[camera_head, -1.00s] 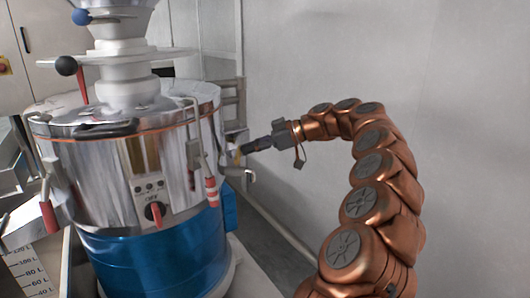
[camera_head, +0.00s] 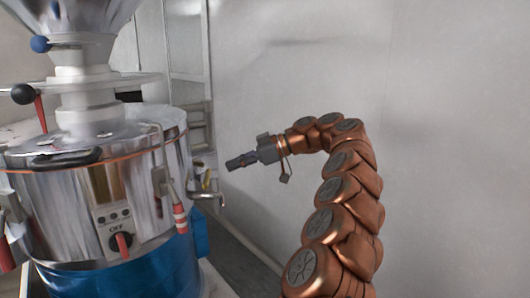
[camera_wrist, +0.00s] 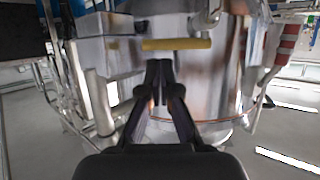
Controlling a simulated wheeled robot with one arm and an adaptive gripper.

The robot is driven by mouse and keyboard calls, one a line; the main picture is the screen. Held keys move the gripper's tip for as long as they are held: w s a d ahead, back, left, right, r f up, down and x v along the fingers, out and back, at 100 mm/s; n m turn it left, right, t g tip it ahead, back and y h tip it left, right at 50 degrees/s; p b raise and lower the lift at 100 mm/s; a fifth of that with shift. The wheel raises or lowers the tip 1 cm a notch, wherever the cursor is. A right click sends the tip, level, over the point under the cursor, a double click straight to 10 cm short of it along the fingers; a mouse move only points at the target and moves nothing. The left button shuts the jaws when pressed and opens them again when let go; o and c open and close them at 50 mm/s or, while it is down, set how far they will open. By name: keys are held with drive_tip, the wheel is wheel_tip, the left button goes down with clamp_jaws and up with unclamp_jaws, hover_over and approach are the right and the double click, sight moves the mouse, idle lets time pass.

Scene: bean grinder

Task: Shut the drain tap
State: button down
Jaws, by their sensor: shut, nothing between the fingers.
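The drain tap (camera_head: 207,196) is a metal spout low on the right side of the steel grinder drum (camera_head: 85,205). Its yellow handle (camera_head: 206,179) shows small beside the drum. In the wrist view the yellow handle (camera_wrist: 177,44) is a bar lying across the picture, just beyond the fingertips, with the metal tap pipe (camera_wrist: 206,22) above it. My gripper (camera_head: 229,166) is shut and empty, to the right of the tap and slightly above it, with a visible gap. Its closed fingers (camera_wrist: 159,64) point towards the handle in the wrist view.
A red-and-white striped lever (camera_head: 179,216) hangs on the drum's front right, left of the tap. A red OFF switch (camera_head: 121,243) is on the front panel. A pale wall (camera_head: 440,130) stands behind my arm.

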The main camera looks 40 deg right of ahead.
drive_tip(key=p+v, duration=0.3)
drive_tip(key=v, duration=0.5)
drive_tip(key=shift+d+r+p, duration=0.2)
drive_tip(key=shift+d+p, duration=0.15)
drive_tip(key=shift+d, duration=0.1)
idle(0.3)
